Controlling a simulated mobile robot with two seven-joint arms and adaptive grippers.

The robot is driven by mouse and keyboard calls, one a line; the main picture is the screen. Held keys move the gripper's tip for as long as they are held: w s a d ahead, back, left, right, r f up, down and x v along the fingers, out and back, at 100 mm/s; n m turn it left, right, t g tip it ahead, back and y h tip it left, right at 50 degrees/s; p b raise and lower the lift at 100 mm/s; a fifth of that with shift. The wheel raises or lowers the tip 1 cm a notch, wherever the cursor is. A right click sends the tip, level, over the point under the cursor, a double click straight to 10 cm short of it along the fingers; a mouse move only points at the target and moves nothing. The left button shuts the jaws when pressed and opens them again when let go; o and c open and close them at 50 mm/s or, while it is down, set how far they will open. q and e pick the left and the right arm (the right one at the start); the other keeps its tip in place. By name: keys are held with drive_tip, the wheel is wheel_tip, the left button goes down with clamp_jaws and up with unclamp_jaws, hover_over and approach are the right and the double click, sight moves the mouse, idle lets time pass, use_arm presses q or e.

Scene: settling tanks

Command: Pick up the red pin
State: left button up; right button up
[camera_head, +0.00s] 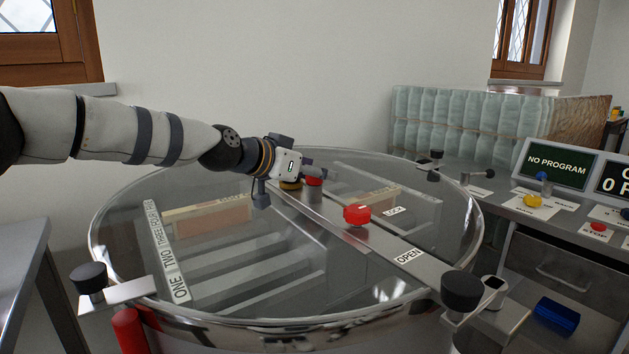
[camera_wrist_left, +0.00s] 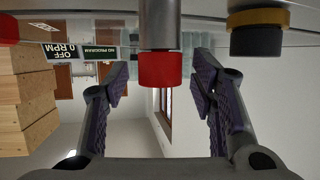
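A red cap (camera_head: 314,181), which I take as the red pin, stands on the steel crossbar of the round glass lid. In the left wrist view, which is upside down, the red pin (camera_wrist_left: 160,70) joins a steel shaft and appears between my two fingers. My left gripper (camera_head: 318,172) is just above and beside it; the same gripper (camera_wrist_left: 160,82) is open in the wrist view, with a gap on each side of the pin. Contact is not visible. A second red knob (camera_head: 356,214) sits nearer on the crossbar. My right gripper is not in view.
A yellow-and-black knob (camera_head: 291,185) is close to my left gripper; the wrist view shows it too (camera_wrist_left: 258,32). Black knobs (camera_head: 462,290) stand at the lid's rim. A grey bench (camera_head: 520,215) with a "NO PROGRAM" display (camera_head: 556,164) is at right.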

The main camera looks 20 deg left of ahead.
use_arm(q)
clamp_jaws()
